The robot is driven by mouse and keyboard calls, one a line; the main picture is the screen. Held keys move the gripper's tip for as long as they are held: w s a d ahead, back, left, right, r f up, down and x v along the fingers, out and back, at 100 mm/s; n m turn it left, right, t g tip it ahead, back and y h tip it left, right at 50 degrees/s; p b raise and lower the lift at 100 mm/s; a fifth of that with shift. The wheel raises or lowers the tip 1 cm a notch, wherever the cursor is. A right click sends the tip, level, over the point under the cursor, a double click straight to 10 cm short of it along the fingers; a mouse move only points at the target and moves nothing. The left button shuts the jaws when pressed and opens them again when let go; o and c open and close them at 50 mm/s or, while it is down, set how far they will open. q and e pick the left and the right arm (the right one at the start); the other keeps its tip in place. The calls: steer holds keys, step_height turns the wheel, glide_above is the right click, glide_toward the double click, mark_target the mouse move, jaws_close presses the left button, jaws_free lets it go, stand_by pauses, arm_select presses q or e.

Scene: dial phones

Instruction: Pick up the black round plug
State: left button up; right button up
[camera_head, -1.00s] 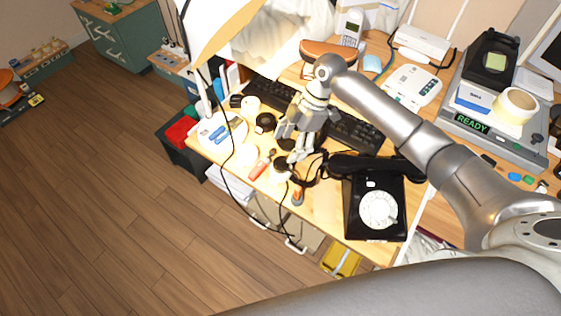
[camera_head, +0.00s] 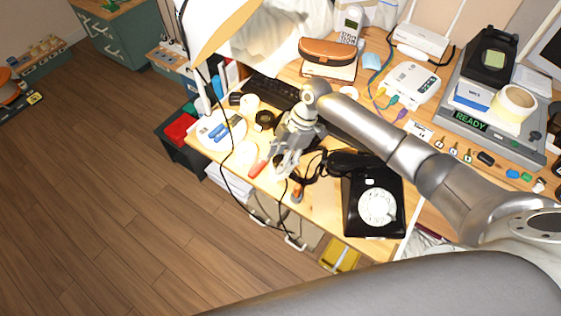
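My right gripper (camera_head: 281,168) reaches down over the front left part of the desk, fingers pointing down and left. Its fingertips are at the spot where a small black round piece, likely the plug, showed earlier. The fingers now cover that piece, so I cannot tell whether they are shut on it. Black cords lie just right of the fingers. A black round ring-like item (camera_head: 265,120) lies apart, behind and left of the gripper. My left gripper is not in view.
A black dial phone (camera_head: 374,205) stands right of the gripper. A red-handled tool (camera_head: 257,168) lies close on the left, and an orange-tipped item (camera_head: 297,193) in front. A keyboard (camera_head: 270,92) is behind. A lamp (camera_head: 215,25) overhangs the left side.

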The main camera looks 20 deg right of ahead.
steer(key=c, duration=0.4)
